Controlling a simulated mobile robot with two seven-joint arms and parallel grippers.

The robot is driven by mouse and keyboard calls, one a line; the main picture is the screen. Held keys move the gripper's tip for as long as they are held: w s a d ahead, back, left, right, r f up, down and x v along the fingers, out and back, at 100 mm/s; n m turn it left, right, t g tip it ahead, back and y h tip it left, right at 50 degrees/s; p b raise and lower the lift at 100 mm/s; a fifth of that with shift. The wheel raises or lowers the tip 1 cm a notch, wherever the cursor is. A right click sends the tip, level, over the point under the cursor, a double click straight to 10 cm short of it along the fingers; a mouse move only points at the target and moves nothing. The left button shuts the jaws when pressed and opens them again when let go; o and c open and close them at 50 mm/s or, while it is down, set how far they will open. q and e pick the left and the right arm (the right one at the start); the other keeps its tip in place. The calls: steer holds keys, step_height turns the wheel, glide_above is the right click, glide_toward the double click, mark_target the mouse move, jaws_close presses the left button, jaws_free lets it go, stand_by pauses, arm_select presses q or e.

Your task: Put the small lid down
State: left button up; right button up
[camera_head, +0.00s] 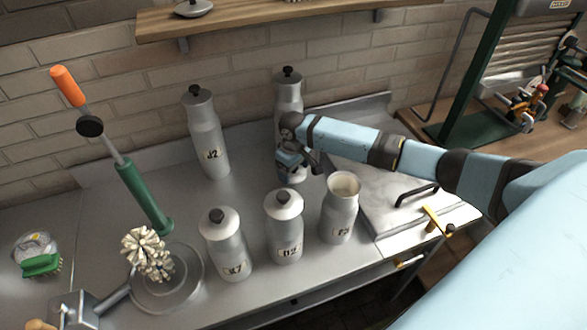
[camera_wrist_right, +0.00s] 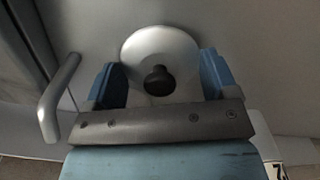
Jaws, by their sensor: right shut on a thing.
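The small lid (camera_wrist_right: 160,48) is a round, pale grey disc with a black knob (camera_wrist_right: 158,82). In the right wrist view it sits between the two blue fingers of my right gripper (camera_wrist_right: 160,85), which is shut on it. In the head view my right gripper (camera_head: 298,160) is over the steel counter, in front of the back right can and just behind and left of the open can (camera_head: 338,212). That can has no lid, and a pale interior shows at its mouth. The lid is mostly hidden there by the gripper. My left gripper is out of view.
Lidded cans stand at the back left (camera_head: 208,135), back right (camera_head: 288,95), front left (camera_head: 226,245) and front middle (camera_head: 285,228). A black-handled panel (camera_head: 385,195) lies to the right. A green-handled plunger tool (camera_head: 145,195) stands left. A shelf (camera_head: 260,18) hangs above.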

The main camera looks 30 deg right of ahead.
steer(key=shift+f, duration=0.15)
steer(key=o, duration=0.8)
steer(key=shift+f, duration=0.1)
step_height(320, 180, up, 12)
steer(key=shift+r, duration=0.2)
stand_by(0.3)
